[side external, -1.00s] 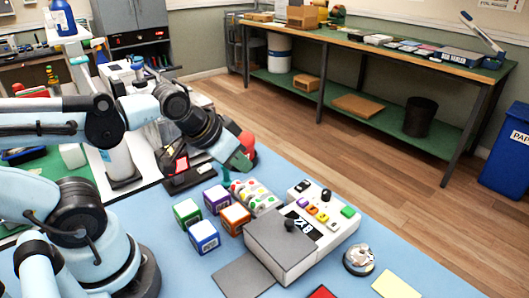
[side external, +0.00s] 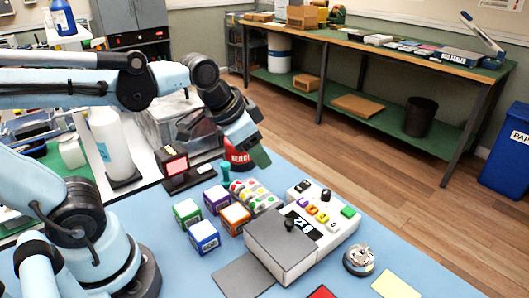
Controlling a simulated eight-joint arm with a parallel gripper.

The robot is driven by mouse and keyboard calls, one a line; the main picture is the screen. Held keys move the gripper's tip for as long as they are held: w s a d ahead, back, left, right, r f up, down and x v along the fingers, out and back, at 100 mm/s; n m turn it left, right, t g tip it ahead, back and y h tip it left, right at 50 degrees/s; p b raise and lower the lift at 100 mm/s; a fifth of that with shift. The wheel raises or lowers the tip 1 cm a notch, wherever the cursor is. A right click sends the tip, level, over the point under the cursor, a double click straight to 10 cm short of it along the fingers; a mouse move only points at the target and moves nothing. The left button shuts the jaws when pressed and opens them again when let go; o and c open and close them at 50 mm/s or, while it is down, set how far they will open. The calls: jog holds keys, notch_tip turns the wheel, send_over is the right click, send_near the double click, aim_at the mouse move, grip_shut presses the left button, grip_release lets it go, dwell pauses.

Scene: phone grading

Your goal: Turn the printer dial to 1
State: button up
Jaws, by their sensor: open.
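The printer (side external: 290,252) is a grey and white box on the blue table, with a row of coloured keys along its white right part. A small black knob (side external: 289,224) on its grey top looks like the dial; its setting is too small to read. Another black knob or key (side external: 326,194) stands near the far end of the white part. My gripper (side external: 260,157) is open and empty, in the air beyond the printer and up to its left. It is apart from the printer, and its fingers are partly hidden by its own body.
Several coloured label boxes (side external: 204,237) stand left of the printer, near a tray of coloured dots (side external: 256,197). A red reject item (side external: 236,158) is behind my gripper. A silver bell (side external: 359,261) and yellow notes (side external: 396,285) lie to the right.

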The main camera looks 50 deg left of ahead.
jog(key=w+d+r+m+g, duration=0.3)
jog(key=w+d+m, duration=0.1)
jog(key=w+m, duration=0.25)
jog(key=m+g, duration=0.3)
jog(key=m, duration=0.5)
send_over(327, 191)
notch_tip(327, 191, down, 2)
notch_tip(327, 191, down, 12)
jog(key=shift+f, duration=0.25)
jog(key=shift+c, duration=0.5)
grip_shut()
